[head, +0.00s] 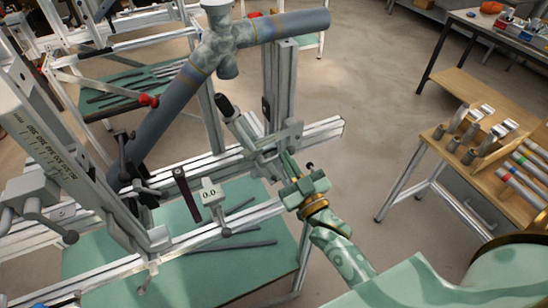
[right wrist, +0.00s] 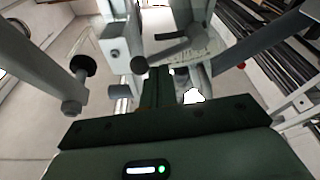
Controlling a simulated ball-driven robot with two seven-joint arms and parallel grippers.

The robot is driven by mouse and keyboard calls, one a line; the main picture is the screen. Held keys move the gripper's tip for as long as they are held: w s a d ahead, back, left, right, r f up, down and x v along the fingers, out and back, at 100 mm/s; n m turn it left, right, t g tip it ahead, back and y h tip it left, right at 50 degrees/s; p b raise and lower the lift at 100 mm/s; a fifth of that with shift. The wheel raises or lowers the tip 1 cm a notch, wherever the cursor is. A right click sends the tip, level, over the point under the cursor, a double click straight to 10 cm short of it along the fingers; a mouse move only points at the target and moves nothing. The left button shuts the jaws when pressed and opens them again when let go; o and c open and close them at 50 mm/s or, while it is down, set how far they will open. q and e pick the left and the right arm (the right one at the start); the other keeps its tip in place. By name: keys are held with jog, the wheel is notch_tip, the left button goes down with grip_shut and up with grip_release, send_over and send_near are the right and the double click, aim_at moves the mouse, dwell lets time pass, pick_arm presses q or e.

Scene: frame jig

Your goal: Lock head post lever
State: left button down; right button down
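The head post (head: 289,85) is the grey upright on the right of the jig, with a clamp block (head: 283,138) at its foot. A lever with a black grip (head: 226,106) slants up to the left from beside this block. My right gripper (head: 290,163) is just right of and below the block, fingers pointing up-left. In the right wrist view its dark green fingers (right wrist: 159,88) are together, with nothing visible between them. A grey rod with a dark round knob (right wrist: 139,65) lies just beyond the fingertips; I cannot tell whether they touch. My left gripper is not in view.
Thick grey-blue frame tubes (head: 168,110) stand in the jig, left of the post. Aluminium rails (head: 322,128) run beneath. A small black knob (head: 310,166) is close to my right gripper. A wooden bench (head: 472,148) with fittings stands at the right; floor lies between.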

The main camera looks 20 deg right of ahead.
notch_tip(320, 180, down, 4)
jog(key=m+h, duration=0.1)
jog(key=m, duration=0.3)
jog(key=m+h+p, duration=0.1)
jog(key=m+h, duration=0.1)
jog(key=m, duration=0.2)
jog(key=shift+d+r, duration=0.1)
jog(key=shift+d, duration=0.05)
jog(key=shift+m, duration=0.4)
jog(key=shift+p, duration=0.35)
